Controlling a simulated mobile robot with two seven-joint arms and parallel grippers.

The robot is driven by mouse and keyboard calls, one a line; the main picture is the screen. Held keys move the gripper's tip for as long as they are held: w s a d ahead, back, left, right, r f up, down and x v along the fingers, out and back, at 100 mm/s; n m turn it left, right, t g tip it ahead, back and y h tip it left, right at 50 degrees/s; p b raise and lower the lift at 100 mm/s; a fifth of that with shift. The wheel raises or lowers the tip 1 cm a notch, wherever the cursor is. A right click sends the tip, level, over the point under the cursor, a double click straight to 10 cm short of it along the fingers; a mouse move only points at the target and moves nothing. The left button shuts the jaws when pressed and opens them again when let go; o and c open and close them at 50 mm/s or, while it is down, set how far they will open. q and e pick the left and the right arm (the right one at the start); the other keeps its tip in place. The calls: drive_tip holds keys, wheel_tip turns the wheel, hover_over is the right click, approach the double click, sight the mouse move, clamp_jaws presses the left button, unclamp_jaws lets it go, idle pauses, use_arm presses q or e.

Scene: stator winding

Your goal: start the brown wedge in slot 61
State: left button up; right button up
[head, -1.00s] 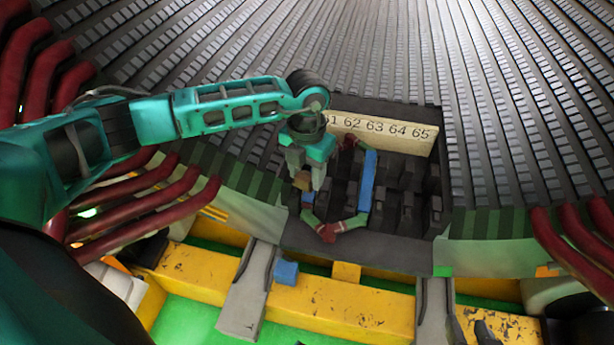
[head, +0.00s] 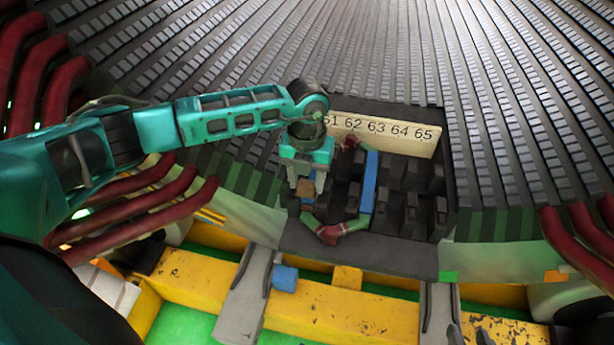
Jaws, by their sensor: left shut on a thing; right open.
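My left gripper (head: 306,190) hangs over the left end of the slot block, fingers pointing down. It is shut on the brown wedge (head: 306,186), a small piece showing between the fingers. The number plate (head: 385,133) reads 61 to 65, and my wrist partly covers the 61. The gripper is in front of the slot 61 area and hides the slot's opening. I cannot tell whether the wedge touches the slot. My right gripper is not in view.
A blue strip (head: 369,182) stands among the dark slot teeth. A red and green coil piece (head: 338,231) lies at the block's front left. A blue block (head: 285,278) sits on the yellow beam (head: 350,308). Dark red coil bars flank both sides.

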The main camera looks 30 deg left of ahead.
sight(307, 192)
use_arm(q)
drive_tip(key=shift+f+b, duration=0.95)
drive_tip(key=shift+f, duration=0.5)
drive_tip(key=shift+f+b, duration=0.35)
drive_tip(key=shift+f, duration=0.2)
drive_tip(key=shift+f, duration=0.1)
drive_tip(key=o, duration=1.1)
drive_tip(key=shift+w, duration=0.1)
drive_tip(key=shift+o, duration=0.2)
